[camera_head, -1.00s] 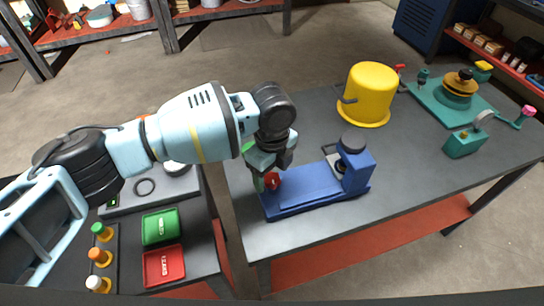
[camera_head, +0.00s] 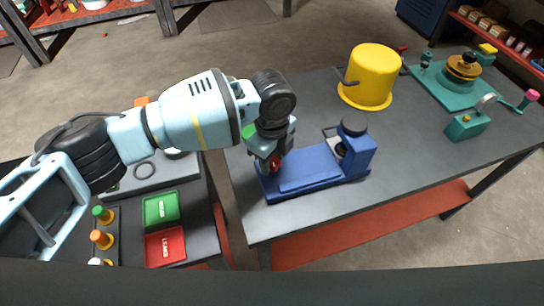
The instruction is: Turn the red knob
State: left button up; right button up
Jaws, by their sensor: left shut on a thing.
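The red knob (camera_head: 275,164) is at the left end of the blue motor fixture (camera_head: 315,172), which stands on the grey table. My left gripper (camera_head: 271,160) comes in from the left above that end of the fixture. Its fingers are shut on the red knob, which shows partly between them. The rest of the knob is hidden by the fingers. My right gripper is not in view.
A yellow bucket-like cover (camera_head: 369,78) and a teal fixture (camera_head: 450,92) stand farther back on the table. A green tray (camera_head: 161,208) and a red tray (camera_head: 165,246) lie on the left bench. The table's front right is clear.

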pick_arm(q)
jog(key=shift+r+n+p, duration=0.15)
jog(key=shift+n+p, duration=0.3)
jog(key=shift+n, duration=0.35)
jog(key=n+p, duration=0.3)
jog(key=n, duration=0.5)
jog(key=shift+s+n+p, duration=0.1)
jog(key=shift+n+p, duration=0.25)
jog(key=shift+n, duration=0.65)
jog(key=shift+f+n, duration=0.25)
jog(key=shift+n, duration=0.85)
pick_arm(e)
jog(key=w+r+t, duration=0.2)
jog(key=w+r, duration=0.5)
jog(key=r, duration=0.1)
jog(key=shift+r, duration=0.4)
pick_arm(q)
jog(key=o, duration=1)
jog(key=shift+c, duration=0.2)
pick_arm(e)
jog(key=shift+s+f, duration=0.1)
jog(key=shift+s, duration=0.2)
